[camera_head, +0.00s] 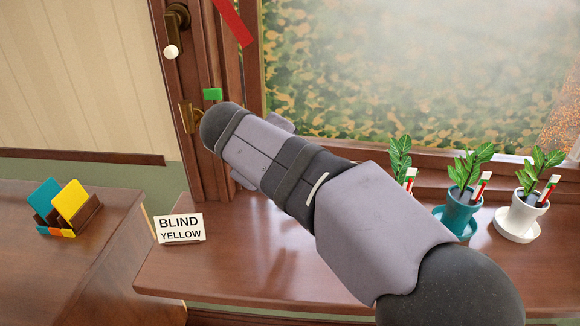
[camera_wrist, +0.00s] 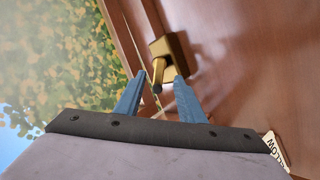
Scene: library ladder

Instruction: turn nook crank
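A brass crank fitting (camera_wrist: 172,50) shows in the wrist view on the brown wood, with a short brass rod (camera_wrist: 158,73) sticking out towards the camera. My gripper (camera_wrist: 160,80) is open, its two blue fingers apart on either side of the rod's end. Whether a finger touches the rod I cannot tell. In the head view part of a brass plate (camera_head: 187,117) shows on the window post beside my wrist; my fingers are hidden there. Higher up is another dark brass fitting (camera_head: 178,17) with a white knob (camera_head: 171,52).
A green tab (camera_head: 212,94) and a red strip (camera_head: 232,22) are by the window frame. A "BLIND YELLOW" sign (camera_head: 180,228) stands on the sill below. Potted plants (camera_head: 461,209) stand at right, a card holder (camera_head: 70,214) at left. The sill's front left is clear.

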